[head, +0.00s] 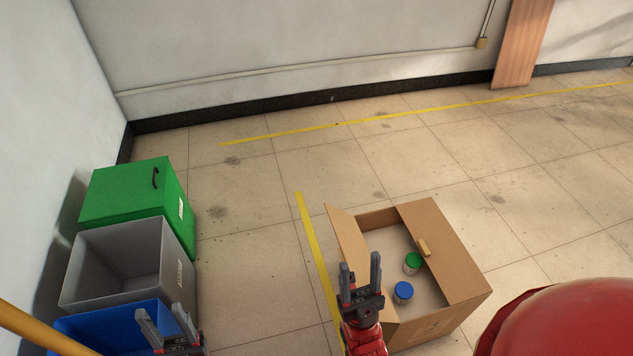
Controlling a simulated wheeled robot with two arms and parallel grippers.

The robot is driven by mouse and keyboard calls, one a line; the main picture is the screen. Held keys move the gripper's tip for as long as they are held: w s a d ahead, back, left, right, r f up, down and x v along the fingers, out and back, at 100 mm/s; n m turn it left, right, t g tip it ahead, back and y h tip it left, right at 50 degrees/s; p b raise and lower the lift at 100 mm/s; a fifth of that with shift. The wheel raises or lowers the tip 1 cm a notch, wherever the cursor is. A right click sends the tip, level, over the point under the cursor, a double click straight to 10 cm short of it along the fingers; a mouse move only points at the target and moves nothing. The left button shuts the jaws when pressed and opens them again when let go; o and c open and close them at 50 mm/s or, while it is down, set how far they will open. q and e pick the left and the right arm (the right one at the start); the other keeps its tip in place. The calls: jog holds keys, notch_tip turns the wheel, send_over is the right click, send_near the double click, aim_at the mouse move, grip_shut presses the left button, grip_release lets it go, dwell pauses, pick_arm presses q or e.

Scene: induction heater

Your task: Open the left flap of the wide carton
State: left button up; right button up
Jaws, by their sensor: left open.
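The wide carton (440,327) is a brown cardboard box on the floor at the lower right of centre. Its left flap (345,235) stands up along the left side, leaning outward, with its near end hidden behind my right gripper. Inside are a can with a green lid (412,260) and a can with a blue lid (403,290). My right gripper (360,266) is open at the carton's near left corner; contact cannot be told. My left gripper (164,318) is open and empty, well left of the carton.
A green box with a black handle (130,193), an open grey bin (105,303) and a blue bin (75,327) line the left wall. A red rounded object (570,320) fills the lower right corner. The floor between bins and carton is clear, with a yellow line (312,235).

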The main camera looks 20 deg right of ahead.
jog(key=w+a+f+n+g+y+b, duration=0.1)
jog(key=w+a+f+g, duration=0.25)
jog(key=w+a, duration=0.25)
jog(key=w+a+f+n+g+y, duration=0.1)
jog(key=w+a+f+g, duration=0.2)
jog(key=w+a+g, duration=0.15)
jog(key=w+a+f+g+h, duration=0.2)
jog(key=w+a+f+g, duration=0.2)
jog(key=w+a+f, duration=0.3)
jog(key=m+g+h+b, duration=0.3)
jog(key=m+g+h, duration=0.2)
jog(key=g+h, duration=0.95)
send_near(341, 258)
jog(key=w+d+f+t+h, duration=0.1)
jog(key=f, duration=0.1)
jog(key=w+f+t+h, duration=0.1)
jog(key=f, duration=0.1)
jog(key=w+d+f+t+h, duration=0.1)
jog(key=f+t, duration=0.1)
jog(key=f, duration=0.1)
jog(key=shift+w+d, duration=0.3)
jog(key=shift+w, duration=0.1)
jog(key=shift+w+d+f, duration=0.2)
jog(key=shift+f, duration=0.1)
